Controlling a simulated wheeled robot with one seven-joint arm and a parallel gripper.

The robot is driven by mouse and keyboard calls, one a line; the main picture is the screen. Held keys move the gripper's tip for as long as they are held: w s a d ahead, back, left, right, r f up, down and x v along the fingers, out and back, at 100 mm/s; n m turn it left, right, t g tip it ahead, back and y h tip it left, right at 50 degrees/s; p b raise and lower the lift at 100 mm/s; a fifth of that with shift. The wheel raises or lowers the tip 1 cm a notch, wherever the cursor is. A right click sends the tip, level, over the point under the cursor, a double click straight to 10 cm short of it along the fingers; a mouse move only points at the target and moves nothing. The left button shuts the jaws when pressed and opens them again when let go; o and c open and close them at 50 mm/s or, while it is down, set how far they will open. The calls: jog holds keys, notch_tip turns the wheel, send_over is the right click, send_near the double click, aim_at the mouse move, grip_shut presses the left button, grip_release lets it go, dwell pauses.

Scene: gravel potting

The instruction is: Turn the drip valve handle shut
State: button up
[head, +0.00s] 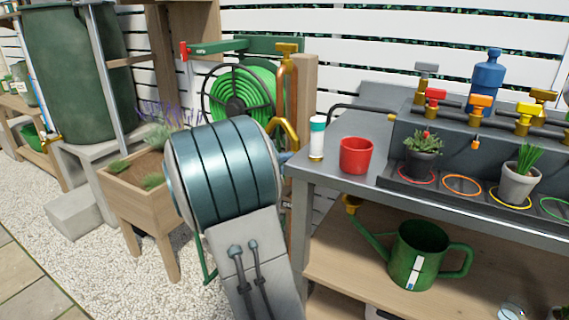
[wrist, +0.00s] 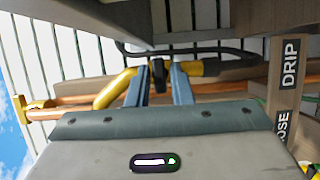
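A yellow bent part (head: 286,130) shows just above my arm's end in the head view. In the wrist view the yellow part (wrist: 115,88) runs behind my fingers and shows again to their right. I cannot tell whether it is the drip valve's handle. My gripper (wrist: 158,76) has its two blue fingers apart, on either side of a small black piece (wrist: 158,72). I cannot tell whether they touch it. In the head view my arm hides most of the gripper; a bit of blue finger shows. A post sign reading DRIP (wrist: 290,62) is at right in the wrist view.
A copper pipe (wrist: 65,115) with a brass valve (wrist: 32,104) is at left in the wrist view. In the head view, a green hose reel (head: 238,98) is behind my arm. A bench with a red pot (head: 356,155) and a white bottle (head: 317,138) stands at right.

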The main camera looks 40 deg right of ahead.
jog(key=shift+o, duration=0.8)
jog(key=a+p, duration=0.3)
jog(key=a, duration=1.1)
jog(key=shift+p, duration=0.3)
jog(key=shift+r, duration=0.1)
